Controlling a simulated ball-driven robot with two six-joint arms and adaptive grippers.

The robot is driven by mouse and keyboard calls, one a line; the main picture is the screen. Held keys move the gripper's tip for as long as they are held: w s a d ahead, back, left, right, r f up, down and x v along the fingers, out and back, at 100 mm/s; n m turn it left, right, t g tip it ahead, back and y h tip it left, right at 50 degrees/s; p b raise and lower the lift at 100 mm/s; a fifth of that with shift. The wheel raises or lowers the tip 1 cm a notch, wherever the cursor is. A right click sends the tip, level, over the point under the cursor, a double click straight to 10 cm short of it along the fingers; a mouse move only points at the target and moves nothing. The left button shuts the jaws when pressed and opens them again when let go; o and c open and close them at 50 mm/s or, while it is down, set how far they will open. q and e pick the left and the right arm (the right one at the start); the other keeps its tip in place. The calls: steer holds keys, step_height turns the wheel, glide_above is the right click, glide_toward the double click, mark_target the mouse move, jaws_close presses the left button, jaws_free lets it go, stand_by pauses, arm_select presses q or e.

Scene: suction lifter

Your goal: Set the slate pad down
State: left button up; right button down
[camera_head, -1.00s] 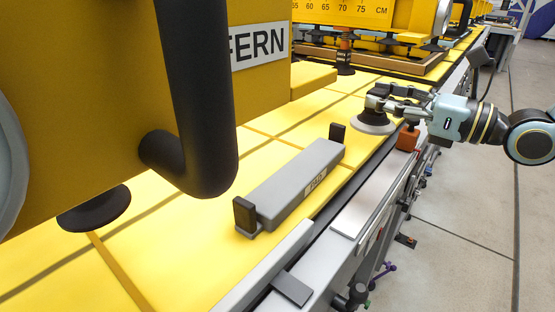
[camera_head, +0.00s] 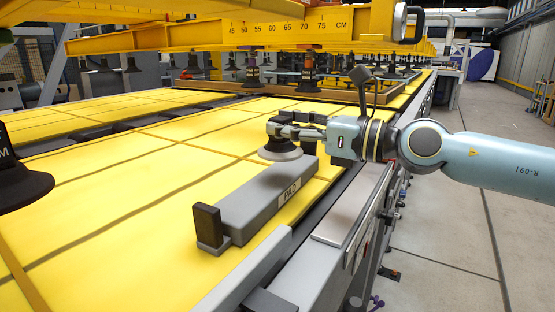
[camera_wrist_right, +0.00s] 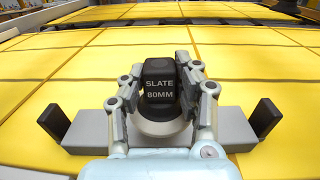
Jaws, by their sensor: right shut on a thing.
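The slate pad (camera_head: 280,153) is a round grey suction cup with a dark knob. In the right wrist view the knob of the slate pad (camera_wrist_right: 160,88) reads "SLATE 80MM". My right gripper (camera_head: 287,134) is shut on the knob, with one finger on each side in the wrist view (camera_wrist_right: 160,72). The grey pad rest (camera_head: 262,200), marked "PAD", has a dark post at each end. The slate pad is over the rest, between the two posts in the wrist view. I cannot tell whether its cup touches the rest. My left gripper is out of view.
The yellow tabletop (camera_head: 120,210) is mostly clear around the rest. A grey metal rail (camera_head: 345,215) runs along its right edge. A dark suction cup (camera_head: 25,185) hangs at the left. A yellow beam with a centimetre scale (camera_head: 290,30) spans the back.

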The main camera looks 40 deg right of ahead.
mark_target(278, 154)
steer(key=shift+w+a+f, duration=0.45)
steer(key=shift+a+f, duration=0.05)
steer(key=shift+a, duration=0.15)
step_height(278, 154, down, 4)
steer(key=b, duration=0.4)
steer(key=shift+f, duration=0.15)
steer(key=shift+r, duration=0.2)
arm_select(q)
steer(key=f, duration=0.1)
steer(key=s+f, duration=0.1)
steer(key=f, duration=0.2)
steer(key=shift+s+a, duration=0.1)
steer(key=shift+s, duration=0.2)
arm_select(e)
steer(key=shift+f, duration=0.1)
steer(key=c, duration=1)
jaws_free()
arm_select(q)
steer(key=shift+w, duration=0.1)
arm_select(e)
steer(key=shift+o, duration=0.2)
